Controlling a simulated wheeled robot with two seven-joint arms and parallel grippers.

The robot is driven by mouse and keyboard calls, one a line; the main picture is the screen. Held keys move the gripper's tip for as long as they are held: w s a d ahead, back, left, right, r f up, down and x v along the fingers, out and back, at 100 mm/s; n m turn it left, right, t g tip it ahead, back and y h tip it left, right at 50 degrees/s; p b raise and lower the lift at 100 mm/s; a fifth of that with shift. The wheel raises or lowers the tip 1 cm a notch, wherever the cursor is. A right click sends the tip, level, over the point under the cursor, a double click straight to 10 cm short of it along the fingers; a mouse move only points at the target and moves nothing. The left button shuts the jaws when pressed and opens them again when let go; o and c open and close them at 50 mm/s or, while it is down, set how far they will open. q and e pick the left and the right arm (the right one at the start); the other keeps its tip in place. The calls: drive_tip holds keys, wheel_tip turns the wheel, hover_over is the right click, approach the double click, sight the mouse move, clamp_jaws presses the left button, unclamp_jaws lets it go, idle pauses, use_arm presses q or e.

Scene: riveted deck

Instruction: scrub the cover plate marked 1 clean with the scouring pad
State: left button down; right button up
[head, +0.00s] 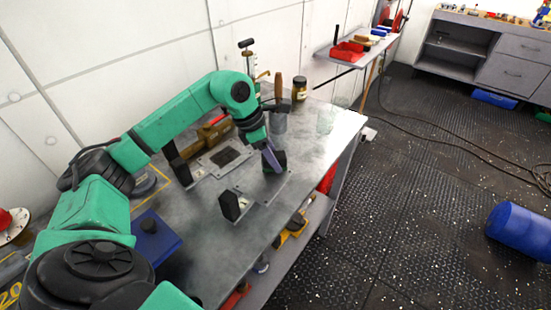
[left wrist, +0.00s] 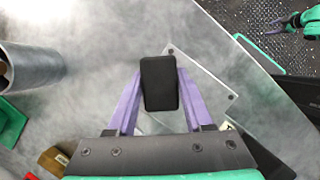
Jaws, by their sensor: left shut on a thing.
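My left gripper (head: 270,158) is shut on the scouring pad (head: 279,163), a dark block with some green showing. In the left wrist view the pad (left wrist: 158,83) sits between the purple fingers (left wrist: 158,100). It is over a pale metal cover plate (left wrist: 208,83) with holes at its corners and hides part of it; I cannot tell whether they touch. In the head view this plate (head: 272,190) lies near the bench's front edge. A second plate (head: 213,163) with a dark patch lies farther left.
Black upright blocks (head: 230,206) stand beside the plates. A blue box (head: 158,240) is at the near left. The bench's right end is mostly clear.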

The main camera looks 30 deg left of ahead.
use_arm(q)
drive_tip(key=r, duration=0.2)
drive_tip(key=r+p, duration=0.1)
drive_tip(key=shift+s+r+p, duration=0.3)
drive_tip(key=shift+s+r, duration=0.1)
drive_tip(key=shift+w+r+p, duration=0.2)
drive_tip(key=shift+r+p, duration=0.55)
drive_tip(key=shift+r, duration=0.25)
drive_tip(key=shift+s+r+p, duration=0.1)
drive_tip(key=shift+r+p, duration=0.35)
drive_tip(key=shift+r, duration=0.3)
